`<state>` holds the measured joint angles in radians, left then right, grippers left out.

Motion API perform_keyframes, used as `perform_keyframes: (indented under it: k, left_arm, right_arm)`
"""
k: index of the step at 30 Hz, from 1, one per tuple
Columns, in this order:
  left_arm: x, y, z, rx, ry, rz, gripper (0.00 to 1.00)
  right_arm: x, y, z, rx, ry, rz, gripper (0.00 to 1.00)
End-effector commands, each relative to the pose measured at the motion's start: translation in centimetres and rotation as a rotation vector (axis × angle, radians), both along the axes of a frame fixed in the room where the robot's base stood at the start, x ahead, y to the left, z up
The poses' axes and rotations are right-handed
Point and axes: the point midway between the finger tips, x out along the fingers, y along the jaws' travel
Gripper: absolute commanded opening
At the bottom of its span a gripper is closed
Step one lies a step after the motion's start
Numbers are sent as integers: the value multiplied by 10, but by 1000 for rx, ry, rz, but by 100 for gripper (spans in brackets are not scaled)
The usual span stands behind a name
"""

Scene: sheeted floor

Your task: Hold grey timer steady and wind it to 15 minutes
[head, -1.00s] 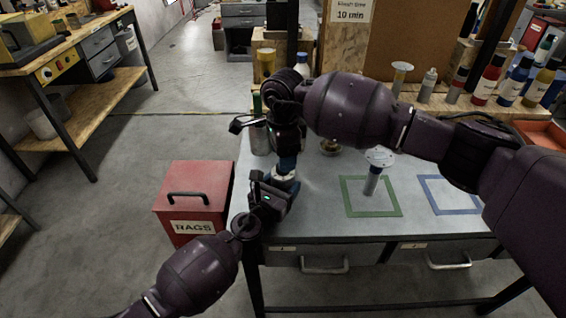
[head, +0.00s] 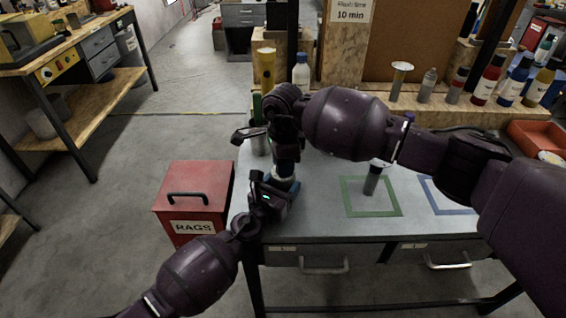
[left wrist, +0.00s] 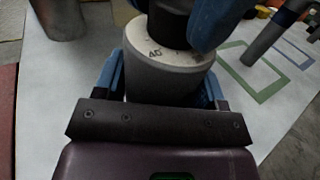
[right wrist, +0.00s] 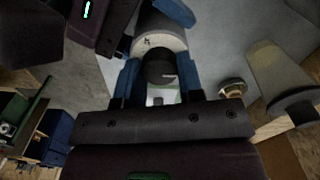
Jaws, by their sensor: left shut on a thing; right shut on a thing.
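The grey timer (left wrist: 168,78) stands upright on the table, with a pale numbered dial face (left wrist: 150,42) and a black knob (right wrist: 161,68) on top. My left gripper (left wrist: 168,88) is shut around the timer's grey body, one blue finger on each side. My right gripper (right wrist: 160,82) comes down from above and is shut on the black knob. In the head view the two grippers largely hide the timer (head: 284,179). The number 45 or similar shows on the dial in the left wrist view; the pointer and the exact setting cannot be read.
Green (head: 346,196) and blue (head: 430,192) taped squares are on the table right of the timer. A grey post-like item (head: 371,184) stands in the green square. A red rags bin (head: 193,200) stands left of the table. Bottles (head: 490,80) line the back ledge.

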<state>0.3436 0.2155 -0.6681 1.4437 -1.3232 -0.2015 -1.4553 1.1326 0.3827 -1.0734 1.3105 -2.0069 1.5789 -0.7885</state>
Motion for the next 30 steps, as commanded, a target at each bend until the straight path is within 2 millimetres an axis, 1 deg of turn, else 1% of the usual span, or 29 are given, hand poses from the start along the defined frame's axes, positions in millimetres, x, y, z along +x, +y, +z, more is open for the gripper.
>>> perform_keyframes:
  k: [5,11,17,30]
  left_arm:
    - [0,0,0,0,0,0,36]
    - [0,0,0,0,0,0,36]
    - [0,0,0,0,0,0,36]
    - [0,0,0,0,1,0,36]
  right_arm:
    - [0,0,0,0,-1,-15,11]
    - [0,0,0,0,-1,-87,11]
    - [0,0,1,-1,-1,-234,11]
    - [0,0,1,0,-1,-650,11]
